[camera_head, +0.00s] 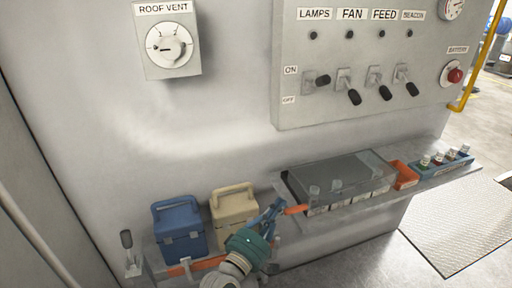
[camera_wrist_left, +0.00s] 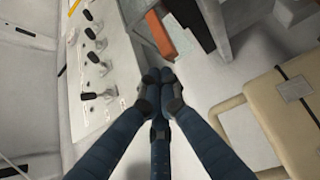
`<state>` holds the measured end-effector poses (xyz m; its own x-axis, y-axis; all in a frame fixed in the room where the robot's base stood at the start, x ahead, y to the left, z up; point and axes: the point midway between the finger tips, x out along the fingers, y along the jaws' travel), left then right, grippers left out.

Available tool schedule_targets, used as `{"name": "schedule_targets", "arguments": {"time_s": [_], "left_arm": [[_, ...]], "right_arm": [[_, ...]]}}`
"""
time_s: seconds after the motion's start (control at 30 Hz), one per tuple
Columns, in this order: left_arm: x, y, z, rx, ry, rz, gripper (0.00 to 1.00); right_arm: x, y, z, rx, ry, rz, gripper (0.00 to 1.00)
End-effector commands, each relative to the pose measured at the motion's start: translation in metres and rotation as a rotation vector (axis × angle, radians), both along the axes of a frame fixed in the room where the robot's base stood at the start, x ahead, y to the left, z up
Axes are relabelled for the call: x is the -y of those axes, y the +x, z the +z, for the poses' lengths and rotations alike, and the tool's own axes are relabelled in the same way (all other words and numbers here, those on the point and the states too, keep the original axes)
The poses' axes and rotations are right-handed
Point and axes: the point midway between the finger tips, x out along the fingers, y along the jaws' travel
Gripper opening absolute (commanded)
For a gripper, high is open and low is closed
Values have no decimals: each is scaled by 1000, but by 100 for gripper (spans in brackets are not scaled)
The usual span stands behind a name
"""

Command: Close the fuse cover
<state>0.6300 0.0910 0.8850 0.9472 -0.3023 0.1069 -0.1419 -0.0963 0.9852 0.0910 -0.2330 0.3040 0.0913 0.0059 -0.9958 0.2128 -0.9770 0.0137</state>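The fuse cover (camera_head: 340,172) is a smoky see-through lid over a box of fuses on the grey shelf; the fuses show dimly through it. I cannot tell whether it sits fully down. An orange tab (camera_head: 297,209) sticks out at the box's left front corner; an orange bar (camera_wrist_left: 160,36) shows ahead of my fingers in the left wrist view. My left gripper (camera_head: 278,207), with blue fingers, is beside the tab at its left. In the wrist view its fingertips (camera_wrist_left: 160,76) are together with nothing seen between them. My right gripper is not in view.
A blue case (camera_head: 180,232) and a beige case (camera_head: 234,208) stand left of the fuse box. An orange tray (camera_head: 404,175) and a blue tray (camera_head: 440,166) with several small bottles are at its right. A switch panel (camera_head: 360,55) is above.

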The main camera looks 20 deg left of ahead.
Motion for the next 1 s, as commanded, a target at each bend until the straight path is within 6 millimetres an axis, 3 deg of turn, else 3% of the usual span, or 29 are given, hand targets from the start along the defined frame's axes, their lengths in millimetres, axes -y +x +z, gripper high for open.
{"name": "schedule_targets", "arguments": {"time_s": [0.33,0.8,1.0], "left_arm": [[-3,-9,-2,-1,1,0,0],[-30,-95,-12,-4,2,-1,0],[-36,-112,-13,-2,1,-1,0]], "right_arm": [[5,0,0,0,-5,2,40],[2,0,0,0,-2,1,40],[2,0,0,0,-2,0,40]]}}
